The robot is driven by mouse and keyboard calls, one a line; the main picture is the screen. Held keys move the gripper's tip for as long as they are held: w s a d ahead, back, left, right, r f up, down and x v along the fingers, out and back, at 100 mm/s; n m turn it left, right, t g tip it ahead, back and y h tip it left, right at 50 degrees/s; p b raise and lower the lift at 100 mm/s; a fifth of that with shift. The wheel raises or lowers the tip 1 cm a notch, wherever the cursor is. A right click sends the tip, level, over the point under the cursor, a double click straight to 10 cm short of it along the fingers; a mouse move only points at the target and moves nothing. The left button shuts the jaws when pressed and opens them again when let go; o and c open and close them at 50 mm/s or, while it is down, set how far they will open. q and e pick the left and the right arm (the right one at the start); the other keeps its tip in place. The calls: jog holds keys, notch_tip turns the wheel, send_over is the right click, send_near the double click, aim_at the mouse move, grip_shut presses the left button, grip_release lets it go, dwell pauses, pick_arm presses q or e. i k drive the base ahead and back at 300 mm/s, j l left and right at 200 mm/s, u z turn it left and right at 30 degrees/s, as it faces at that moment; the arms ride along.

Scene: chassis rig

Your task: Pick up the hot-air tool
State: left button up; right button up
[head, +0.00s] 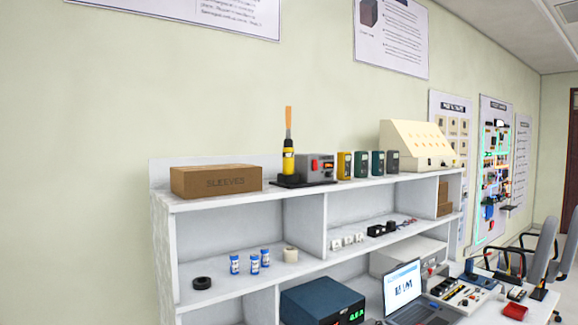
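What looks like the hot-air tool (288,155) stands upright on the top of the white shelf unit, with a yellow and black body and a long orange upper part. Its lower end is at a flat black base (291,183). A grey box with a red part and a small display (315,167) stands just to its right. Neither of my grippers is in view.
A brown SLEEVES box (216,181) sits left of the tool. Several small coloured devices (361,164) and a cream sloped case (415,142) stand to the right. Lower shelves hold small parts. A laptop (403,288) and chairs (541,243) are lower right.

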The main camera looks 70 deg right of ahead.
aim_at(288, 151)
jog(key=i+l+z, duration=0.1)
jog(key=i+z, duration=0.15)
jog(key=z, duration=0.2)
jog(key=i+z, duration=0.25)
jog(key=z, duration=0.2)
jog(key=i+j+z, duration=0.15)
jog(key=z, duration=0.25)
jog(key=i, duration=0.1)
